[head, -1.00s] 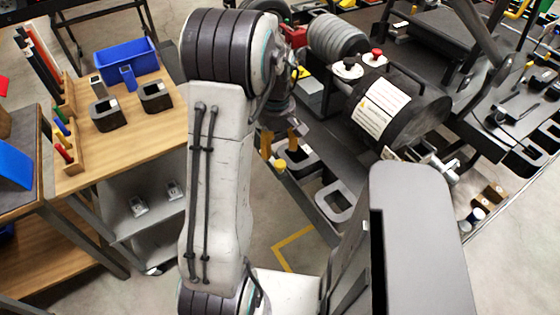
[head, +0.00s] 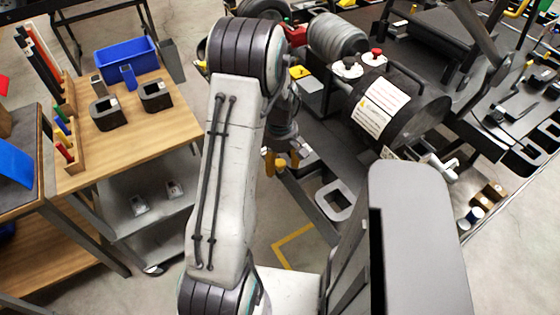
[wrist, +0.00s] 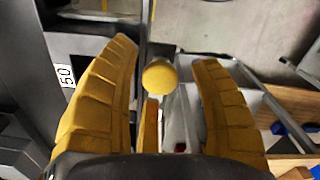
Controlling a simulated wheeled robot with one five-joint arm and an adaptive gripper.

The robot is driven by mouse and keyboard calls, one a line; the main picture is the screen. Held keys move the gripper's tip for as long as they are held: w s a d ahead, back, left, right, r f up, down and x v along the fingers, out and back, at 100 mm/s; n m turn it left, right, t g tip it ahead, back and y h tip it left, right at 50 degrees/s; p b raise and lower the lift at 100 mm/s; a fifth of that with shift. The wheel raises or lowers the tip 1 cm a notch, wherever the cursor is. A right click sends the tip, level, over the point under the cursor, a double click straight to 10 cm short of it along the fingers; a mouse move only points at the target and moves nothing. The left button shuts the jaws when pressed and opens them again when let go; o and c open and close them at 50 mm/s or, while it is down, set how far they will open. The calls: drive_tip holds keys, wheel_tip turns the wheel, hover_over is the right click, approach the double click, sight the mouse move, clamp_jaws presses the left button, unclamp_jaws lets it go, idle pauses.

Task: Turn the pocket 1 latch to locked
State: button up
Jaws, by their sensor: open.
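A yellow round knob (wrist: 158,77), which looks like the latch handle, shows between my fingers in the wrist view. A narrow yellow bar (wrist: 150,125) lies just below it there. The knob also shows in the head view (head: 280,163), at the near edge of the kart. My gripper (head: 280,165) is open with its two yellow fingers to either side of the knob. In the wrist view my gripper (wrist: 168,85) has a gap to the knob on both sides. No pocket number is readable, and I cannot tell the latch's locked position.
A grey square-framed pocket (head: 335,201) is beside the knob on the kart. At left is a wooden-topped cart (head: 150,127) with a blue bin (head: 126,60). Floor with yellow tape (head: 290,240) lies between.

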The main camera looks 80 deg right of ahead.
drive_tip(key=shift+c, duration=0.2)
clamp_jaws()
idle(0.3)
drive_tip(key=shift+m, duration=0.3)
drive_tip(key=m+b, duration=0.2)
drive_tip(key=m, duration=0.1)
drive_tip(key=shift+f+m, duration=0.15)
drive_tip(key=shift+m, duration=0.15)
drive_tip(key=m+b, duration=0.2)
drive_tip(key=m, duration=0.2)
drive_tip(key=shift+a+m, duration=0.1)
drive_tip(key=shift+m, duration=0.2)
drive_tip(key=m+b, duration=0.1)
drive_tip(key=m, duration=0.3)
drive_tip(key=m+b, duration=0.1)
drive_tip(key=m, duration=0.4)
